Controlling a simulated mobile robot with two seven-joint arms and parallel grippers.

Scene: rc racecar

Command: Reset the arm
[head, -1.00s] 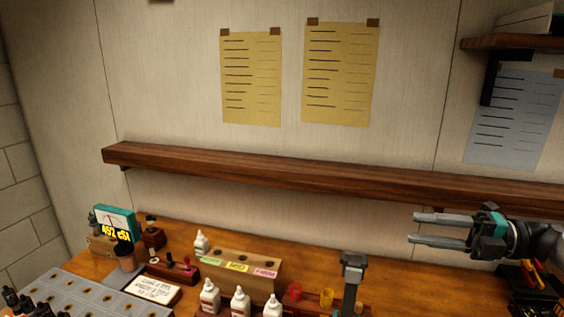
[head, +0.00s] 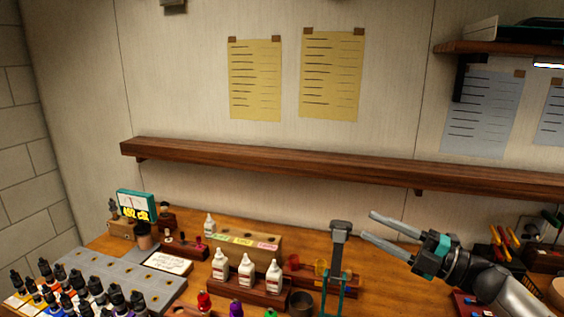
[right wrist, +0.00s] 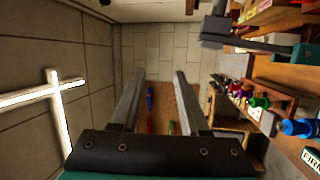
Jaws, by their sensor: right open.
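My right gripper (head: 368,226) is at the right of the head view, above the wooden workbench, with its two grey fingers spread and pointing left. Nothing shows between the fingers. In the right wrist view the gripper (right wrist: 155,78) also shows open and empty, with the floor and part of the room seen beyond it. My right arm (head: 500,290) comes in from the lower right. My left gripper is in neither view.
A grey-topped stand (head: 340,232) rises just left of the right gripper. White bottles (head: 246,270), a labelled wooden block (head: 232,243) and several dark dropper bottles (head: 80,290) stand on the bench. A wooden shelf (head: 300,170) runs along the wall behind.

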